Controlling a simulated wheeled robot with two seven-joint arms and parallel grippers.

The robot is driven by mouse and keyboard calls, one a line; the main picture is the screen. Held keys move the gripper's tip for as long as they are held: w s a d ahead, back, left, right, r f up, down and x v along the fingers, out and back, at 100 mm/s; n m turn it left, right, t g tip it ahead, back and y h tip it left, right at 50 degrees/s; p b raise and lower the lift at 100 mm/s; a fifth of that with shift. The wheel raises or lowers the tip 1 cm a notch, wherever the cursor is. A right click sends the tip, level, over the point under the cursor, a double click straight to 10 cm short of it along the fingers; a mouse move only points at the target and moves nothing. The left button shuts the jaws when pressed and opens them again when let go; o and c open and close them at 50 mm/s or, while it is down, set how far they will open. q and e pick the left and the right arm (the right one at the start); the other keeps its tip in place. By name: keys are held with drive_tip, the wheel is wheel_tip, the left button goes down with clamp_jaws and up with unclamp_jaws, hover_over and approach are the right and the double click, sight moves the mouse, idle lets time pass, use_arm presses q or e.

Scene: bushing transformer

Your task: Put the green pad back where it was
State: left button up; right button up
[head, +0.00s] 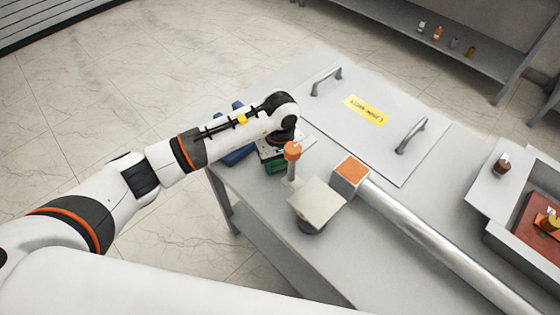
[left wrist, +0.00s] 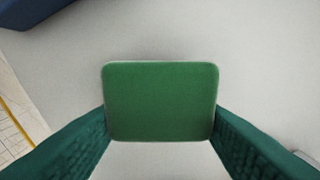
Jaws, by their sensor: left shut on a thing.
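The green pad (left wrist: 160,102) is a rounded square block. In the left wrist view it sits between the two textured dark-green fingers, which meet its left and right edges. My left gripper (head: 275,165) is shut on it, low over the left part of the grey table. In the head view the wrist hides most of the gripper, and I cannot make out the pad apart from the green fingers. The wrist view shows plain grey surface around the pad; its height above that is unclear. My right gripper is not in view.
A blue object (head: 238,154) lies beside the gripper. Close on the right stand an orange-capped post (head: 292,152), a beige block (head: 318,203) and a long silver tube (head: 440,235) with an orange end. A handled panel (head: 375,145) lies behind.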

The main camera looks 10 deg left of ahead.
use_arm(q)
drive_tip(key=shift+f, duration=0.4)
drive_tip(key=shift+f, duration=0.1)
drive_tip(key=shift+f, duration=0.15)
drive_tip(key=o, duration=0.9)
